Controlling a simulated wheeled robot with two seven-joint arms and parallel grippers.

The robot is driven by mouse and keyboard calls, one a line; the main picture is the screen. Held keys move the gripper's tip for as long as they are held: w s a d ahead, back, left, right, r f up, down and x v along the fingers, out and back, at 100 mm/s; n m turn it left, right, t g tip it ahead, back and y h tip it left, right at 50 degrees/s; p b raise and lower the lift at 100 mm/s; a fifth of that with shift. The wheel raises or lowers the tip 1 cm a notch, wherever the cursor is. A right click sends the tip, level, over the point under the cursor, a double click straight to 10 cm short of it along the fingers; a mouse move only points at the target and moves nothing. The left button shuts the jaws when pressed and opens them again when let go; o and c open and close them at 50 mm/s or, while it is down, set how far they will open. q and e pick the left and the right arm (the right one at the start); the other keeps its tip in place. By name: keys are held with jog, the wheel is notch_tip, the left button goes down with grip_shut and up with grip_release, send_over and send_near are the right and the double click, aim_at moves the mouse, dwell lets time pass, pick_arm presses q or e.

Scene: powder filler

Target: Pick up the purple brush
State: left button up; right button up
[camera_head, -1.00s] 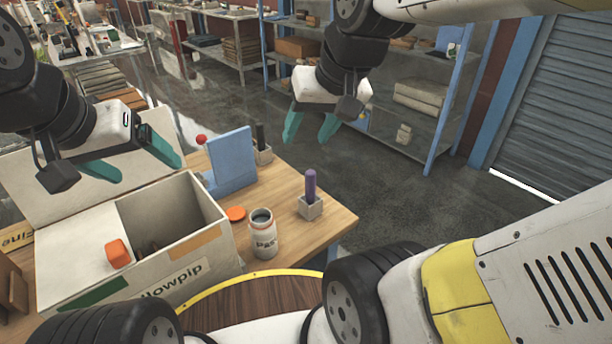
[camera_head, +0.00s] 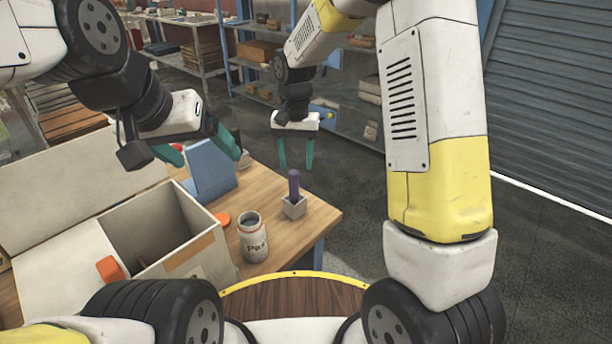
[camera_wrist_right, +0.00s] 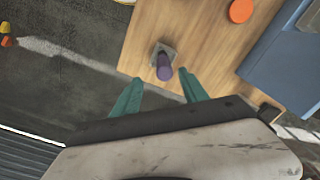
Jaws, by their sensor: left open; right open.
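The purple brush (camera_head: 294,184) stands upright in a small grey square holder (camera_head: 294,207) near the right corner of the wooden table. My right gripper (camera_head: 296,168) is open and empty, pointing down above and around the line of the brush in the head view. In the right wrist view the purple brush (camera_wrist_right: 164,68) and its holder (camera_wrist_right: 158,50) lie ahead of the open fingers (camera_wrist_right: 160,95), roughly between them and apart from them.
A labelled jar (camera_head: 253,238) stands left of the holder, with an orange lid (camera_head: 221,219) beside it. A blue stand (camera_head: 208,170) is behind them. An open white box (camera_head: 205,262) fills the left. The table's right edge is close to the holder.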

aim_at(294, 183)
jog(key=shift+w+f, duration=0.1)
jog(key=shift+f, duration=0.8)
jog(key=f, duration=0.6)
jog(key=shift+w+a+f, duration=0.1)
jog(key=shift+a+f, duration=0.3)
grip_shut()
